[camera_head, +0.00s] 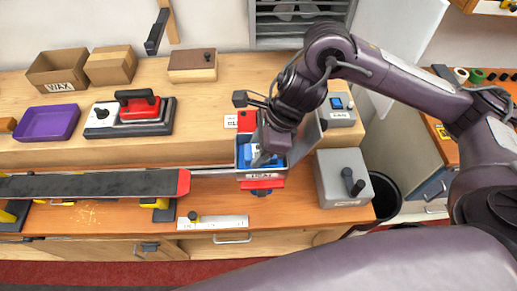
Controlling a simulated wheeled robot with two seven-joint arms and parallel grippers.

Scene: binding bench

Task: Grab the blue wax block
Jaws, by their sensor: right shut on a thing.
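The blue wax block (247,156) shows as a patch of bright blue inside a small open grey bin (243,176) with a white label on its front, right of the middle of the bench. My right gripper (264,158) reaches down into this bin from above, shut on the blue block. The gripper and the bin walls hide much of the block. Whether it touches the bin floor cannot be told. My left gripper is not in view.
A long dark board (95,185) with a red end lies left of the bin. A grey box (343,178) with a black knob stands right of it. A red-and-black tool (140,107), a purple tray (48,122) and cardboard boxes (110,66) sit on the raised shelf behind.

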